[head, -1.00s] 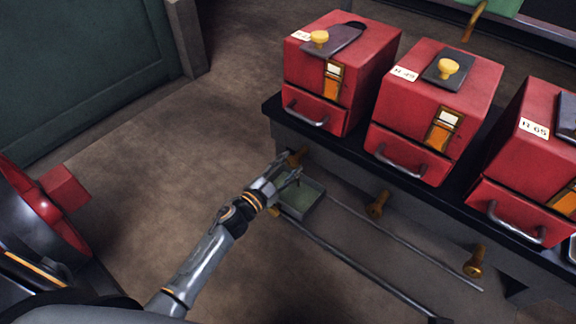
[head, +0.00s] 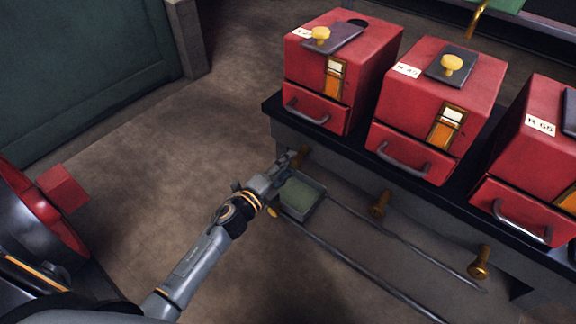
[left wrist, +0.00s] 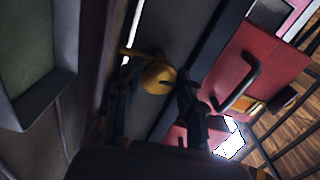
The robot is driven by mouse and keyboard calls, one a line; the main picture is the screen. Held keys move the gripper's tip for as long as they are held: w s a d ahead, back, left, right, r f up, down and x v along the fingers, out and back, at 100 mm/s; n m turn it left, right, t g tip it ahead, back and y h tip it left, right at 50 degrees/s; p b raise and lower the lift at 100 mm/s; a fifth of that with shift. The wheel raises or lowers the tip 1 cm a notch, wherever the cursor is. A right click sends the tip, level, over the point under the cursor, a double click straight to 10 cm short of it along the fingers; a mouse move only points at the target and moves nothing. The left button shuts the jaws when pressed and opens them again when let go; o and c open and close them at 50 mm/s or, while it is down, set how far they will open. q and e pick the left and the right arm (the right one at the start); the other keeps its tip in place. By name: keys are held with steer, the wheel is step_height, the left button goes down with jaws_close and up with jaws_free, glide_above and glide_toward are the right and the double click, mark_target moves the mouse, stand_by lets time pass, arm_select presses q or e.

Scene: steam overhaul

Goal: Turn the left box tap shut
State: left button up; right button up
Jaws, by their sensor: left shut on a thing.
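The left box tap (head: 302,155) is a small brass tap on the front of the bench, below the left red box (head: 345,65). My left gripper (head: 289,161) reaches it from the left and is shut on it. In the left wrist view the round brass tap body (left wrist: 157,75) shows between the two dark fingers. The fingers hide part of the tap in the head view, and I cannot tell how far its handle is turned. My right gripper is not in view.
Two more brass taps, the middle one (head: 379,204) and the right one (head: 480,262), stick out along the bench front. A green tray (head: 319,205) sits just below my left gripper, with long rods beside it. Open floor (head: 140,170) lies to the left.

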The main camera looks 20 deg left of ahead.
arm_select(q)
steer(key=shift+m, duration=0.5)
steer(key=o, duration=1.2)
steer(key=shift+c, duration=0.2)
steer(key=v, duration=1.2)
